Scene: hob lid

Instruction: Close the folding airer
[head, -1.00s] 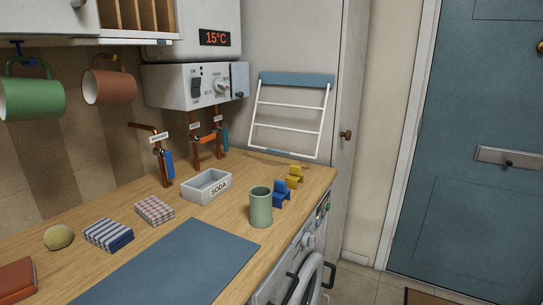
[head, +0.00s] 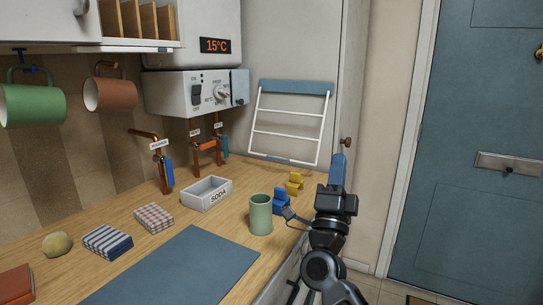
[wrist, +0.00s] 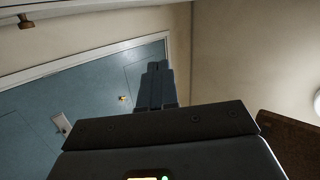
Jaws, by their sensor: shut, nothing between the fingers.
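The folding airer (head: 290,124) is a white frame with several rungs under a blue top bar, at the back right of the worktop. It stands out at a slant from the pale wall panel behind it. My gripper (head: 338,158) is raised to the right of the airer, pointing up, with its blue fingers together and empty. It is apart from the airer in the head view. In the wrist view my gripper (wrist: 154,70) shows its closed fingers against the blue door, and the airer is not in that view.
A green cup (head: 261,214), a blue clip (head: 281,201) and a yellow clip (head: 294,183) stand on the worktop. The soda tray (head: 207,194) and copper pipes (head: 205,146) are left of the airer. The blue door (head: 470,150) is at the right.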

